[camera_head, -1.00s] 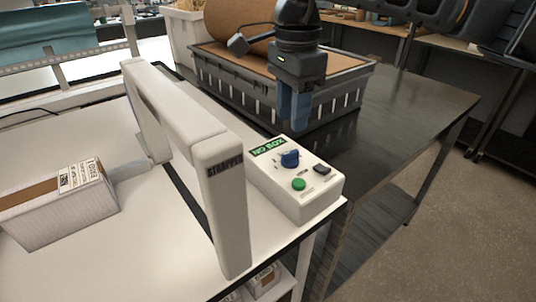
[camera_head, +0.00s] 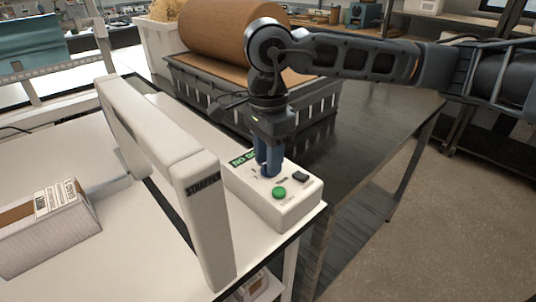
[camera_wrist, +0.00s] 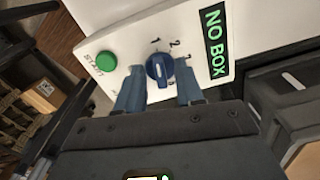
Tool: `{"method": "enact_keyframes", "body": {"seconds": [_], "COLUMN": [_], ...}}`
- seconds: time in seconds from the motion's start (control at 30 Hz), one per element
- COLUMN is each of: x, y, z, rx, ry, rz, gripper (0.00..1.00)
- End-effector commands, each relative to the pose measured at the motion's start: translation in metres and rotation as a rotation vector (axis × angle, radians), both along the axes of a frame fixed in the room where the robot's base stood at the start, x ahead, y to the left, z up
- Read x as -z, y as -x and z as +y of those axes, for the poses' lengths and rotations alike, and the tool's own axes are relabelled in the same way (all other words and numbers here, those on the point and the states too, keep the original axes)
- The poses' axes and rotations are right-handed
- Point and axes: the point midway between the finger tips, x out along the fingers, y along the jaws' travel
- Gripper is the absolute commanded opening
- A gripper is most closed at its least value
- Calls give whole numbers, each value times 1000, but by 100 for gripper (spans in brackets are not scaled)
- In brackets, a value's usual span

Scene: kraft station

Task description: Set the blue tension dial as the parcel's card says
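The blue tension dial (camera_wrist: 160,70) sits on the white control panel (camera_wrist: 100,22), with small printed numbers around one side. My gripper (camera_wrist: 160,66) is open, with one blue finger on each side of the dial. A narrow gap seems to show between fingers and knob; contact is unclear. In the head view my gripper (camera_head: 267,168) points down over the panel and partly hides the dial. The parcel (camera_head: 45,232) lies at the left with a white label (camera_head: 55,198), too small to read.
The panel has a green button (camera_head: 279,193), a black switch (camera_head: 300,176) and a lit "NO BOX" display (camera_wrist: 215,40). The white strapper arch (camera_head: 205,220) stands just left of it. A dark crate (camera_head: 320,105) with a brown roll (camera_head: 232,40) stands behind.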

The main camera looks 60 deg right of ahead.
Motion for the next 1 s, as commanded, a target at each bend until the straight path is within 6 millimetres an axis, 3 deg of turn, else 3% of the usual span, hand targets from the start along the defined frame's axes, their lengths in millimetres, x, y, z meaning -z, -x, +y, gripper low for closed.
{"method": "enact_keyframes", "body": {"seconds": [0.37, 0.77, 1.0], "x": [0, 1, 5], "y": [0, 0, -1], "z": [0, 0, 0], "rx": [0, 15, 111], "ry": [0, 2, 4], "rz": [0, -1, -3], "gripper": [0, 0, 0]}}
